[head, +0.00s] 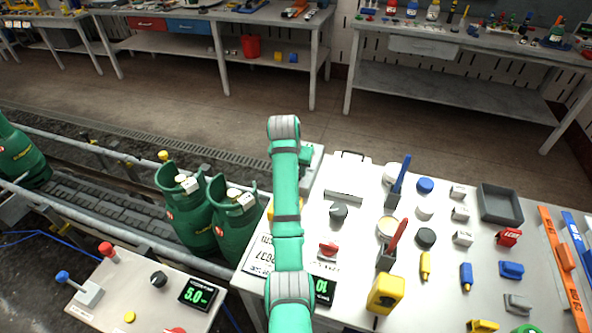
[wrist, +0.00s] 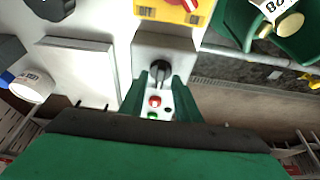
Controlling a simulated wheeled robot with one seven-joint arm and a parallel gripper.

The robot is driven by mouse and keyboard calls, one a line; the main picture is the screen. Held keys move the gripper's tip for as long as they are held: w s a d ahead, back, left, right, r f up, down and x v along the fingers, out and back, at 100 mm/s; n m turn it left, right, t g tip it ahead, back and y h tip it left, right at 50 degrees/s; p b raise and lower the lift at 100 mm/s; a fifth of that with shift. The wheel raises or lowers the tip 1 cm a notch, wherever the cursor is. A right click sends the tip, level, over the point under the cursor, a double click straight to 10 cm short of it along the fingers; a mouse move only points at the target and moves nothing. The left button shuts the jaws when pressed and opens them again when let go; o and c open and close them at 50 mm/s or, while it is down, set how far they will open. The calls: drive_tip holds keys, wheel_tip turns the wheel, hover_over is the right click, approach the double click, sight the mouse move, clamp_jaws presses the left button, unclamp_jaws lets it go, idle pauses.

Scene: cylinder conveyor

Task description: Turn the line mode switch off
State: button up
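In the wrist view a black switch knob (wrist: 159,70) stands on a light grey box (wrist: 183,44). A red button and a green button sit lower on the same box. I see no readable label, so I cannot tell whether this is the line mode switch. My gripper (wrist: 161,80) has its two green fingers apart, with the knob showing between their tips. I cannot tell whether either finger touches it. A yellow box (wrist: 147,9) with a red rotary handle and an "OFF" marking is just beyond. In the head view my arm hides the gripper and most of these controls.
Green gas cylinders (head: 183,208) stand on the conveyor (head: 90,192) at left. The white table (head: 355,258) at right holds several knobs, levers and small coloured parts, and a grey tray (head: 500,218). A panel (head: 150,290) with levers and a display is at front left.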

drive_tip(key=v, duration=1)
drive_tip(key=shift+r, duration=0.15)
